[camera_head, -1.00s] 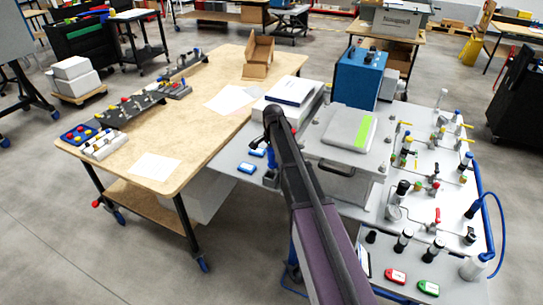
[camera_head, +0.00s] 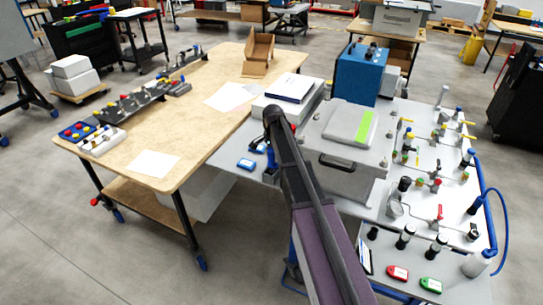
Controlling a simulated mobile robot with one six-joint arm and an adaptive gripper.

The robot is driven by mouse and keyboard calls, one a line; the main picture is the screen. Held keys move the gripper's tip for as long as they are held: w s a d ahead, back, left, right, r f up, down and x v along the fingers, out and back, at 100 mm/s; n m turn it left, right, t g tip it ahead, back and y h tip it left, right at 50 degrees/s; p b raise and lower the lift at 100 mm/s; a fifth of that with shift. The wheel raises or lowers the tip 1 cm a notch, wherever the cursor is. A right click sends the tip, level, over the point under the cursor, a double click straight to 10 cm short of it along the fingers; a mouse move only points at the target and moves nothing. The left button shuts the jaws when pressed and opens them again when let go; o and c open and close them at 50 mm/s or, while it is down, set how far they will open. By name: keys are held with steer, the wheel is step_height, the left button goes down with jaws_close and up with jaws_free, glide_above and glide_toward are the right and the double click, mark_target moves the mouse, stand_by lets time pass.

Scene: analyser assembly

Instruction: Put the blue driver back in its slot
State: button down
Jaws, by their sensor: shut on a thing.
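My arm reaches up from the bottom middle to the left edge of the analyser bench. My gripper (camera_head: 267,150) is at its far end, low beside the grey case, and the arm's dark end link largely covers it. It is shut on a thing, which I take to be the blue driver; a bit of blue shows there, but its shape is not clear. I cannot make out the driver's slot. Small blue items (camera_head: 246,164) lie on the bench just left of the gripper.
The grey case (camera_head: 345,150) with a handle stands right of my arm, a blue box (camera_head: 362,75) behind it. Valves and fittings crowd the white panel (camera_head: 440,205). The wooden table (camera_head: 205,140) at left holds papers, a tool rack (camera_head: 135,103) and a cardboard bin (camera_head: 258,55).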

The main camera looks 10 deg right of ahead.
steer(key=shift+f+b, duration=0.45)
steer(key=shift+f, duration=0.05)
steer(key=shift+c, duration=1.1)
jaws_free()
steer(key=shift+o, duration=0.2)
steer(key=shift+o, duration=0.9)
steer(key=shift+r, duration=0.1)
